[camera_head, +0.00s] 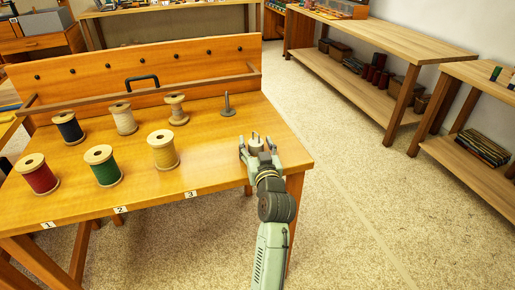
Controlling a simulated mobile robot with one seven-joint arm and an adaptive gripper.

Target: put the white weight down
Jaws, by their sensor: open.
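A small pale weight (256,144) with a dark tip is at the right end of the wooden table, between my gripper's fingers. My gripper (258,150) is open around it, with a finger on either side. The weight seems to stand on the tabletop, but its base is partly hidden by my gripper, and I cannot tell whether a finger touches it.
Several thread spools stand left on the table (215,160): red (38,176), green (104,168) and yellow (163,151) in front, black (68,128) and paler ones behind. A raised back board (190,70) closes the rear. Shelved benches (400,45) stand right across open floor.

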